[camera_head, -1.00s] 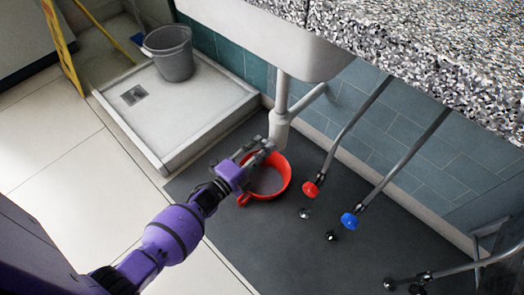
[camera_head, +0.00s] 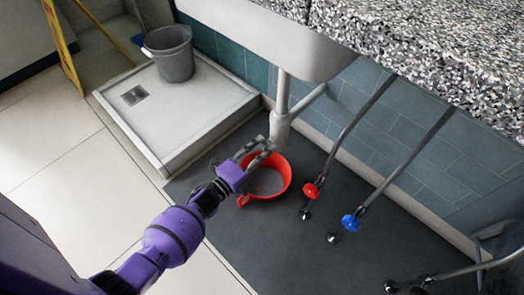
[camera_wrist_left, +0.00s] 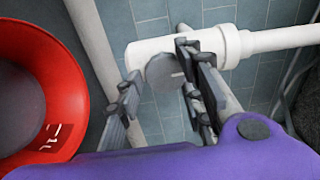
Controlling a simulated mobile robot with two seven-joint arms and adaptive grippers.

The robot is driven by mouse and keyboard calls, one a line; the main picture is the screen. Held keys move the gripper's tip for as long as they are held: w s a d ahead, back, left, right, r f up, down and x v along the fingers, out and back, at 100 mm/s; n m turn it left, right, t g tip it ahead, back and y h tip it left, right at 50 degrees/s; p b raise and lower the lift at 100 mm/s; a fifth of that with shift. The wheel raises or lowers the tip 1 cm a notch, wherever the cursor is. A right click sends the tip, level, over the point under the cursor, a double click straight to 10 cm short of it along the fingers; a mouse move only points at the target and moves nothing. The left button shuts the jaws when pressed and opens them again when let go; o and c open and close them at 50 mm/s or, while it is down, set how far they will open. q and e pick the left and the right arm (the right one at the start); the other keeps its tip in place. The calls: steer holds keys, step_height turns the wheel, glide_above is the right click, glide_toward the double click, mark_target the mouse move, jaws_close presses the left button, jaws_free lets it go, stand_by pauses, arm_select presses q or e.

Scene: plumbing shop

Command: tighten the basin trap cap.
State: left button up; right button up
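The white basin trap (camera_head: 280,126) hangs under the basin (camera_head: 262,35) at the end of a vertical pipe. In the left wrist view the trap (camera_wrist_left: 215,42) runs across the top, and its round grey cap (camera_wrist_left: 163,72) faces the camera. My left gripper (camera_head: 262,150) is at the trap's lower end. In the wrist view the left gripper (camera_wrist_left: 162,85) is open, with one finger left of the cap and the other right of it, partly covering its right edge. Whether either finger touches the cap, I cannot tell. My right gripper is not in view.
A red bowl (camera_head: 247,198) stands on the dark mat under the gripper. Two hoses with a red valve knob (camera_head: 312,190) and a blue one (camera_head: 350,222) come down on the right. A grey bucket (camera_head: 174,55) stands in the white shower tray (camera_head: 160,145) behind left.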

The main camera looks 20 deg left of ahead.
arm_select(q)
steer(key=shift+o, duration=1.1)
steer(key=shift+d+f, duration=0.2)
steer(key=shift+d, duration=0.05)
steer(key=shift+r, duration=0.1)
steer(key=shift+a, duration=0.1)
steer(key=v, duration=1.2)
